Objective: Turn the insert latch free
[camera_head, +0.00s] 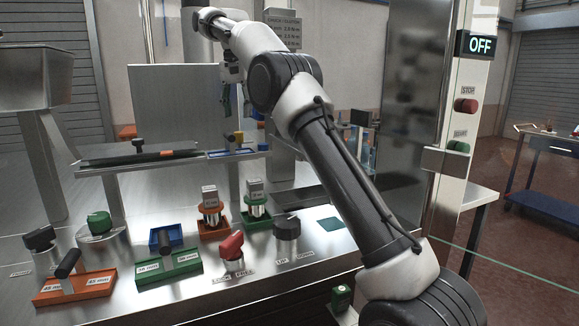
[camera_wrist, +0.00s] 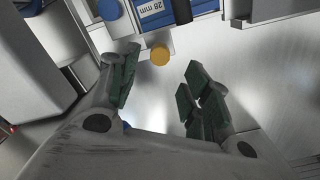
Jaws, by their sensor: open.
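My gripper (camera_head: 227,98) hangs above the metal shelf, in front of the grey back panel. In the wrist view, my gripper (camera_wrist: 160,86) is open, its green-padded fingers apart with nothing between them. A small yellow knob (camera_wrist: 160,55) lies just beyond the fingertips, nearer the left finger. It sits by a blue insert (camera_wrist: 152,8) marked "28 mm". In the head view the yellow knob (camera_head: 238,138) stands at the right end of the shelf, over the blue insert (camera_head: 228,153). The latch is not labelled; the yellow knob looks like it.
The shelf (camera_head: 110,160) also carries a black knob and an orange part. Below it, the steel table (camera_head: 180,290) holds orange, green and blue trays with handled inserts, plus several knobs, including a red one (camera_head: 231,246). An "OFF" sign (camera_head: 480,44) is on the right post.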

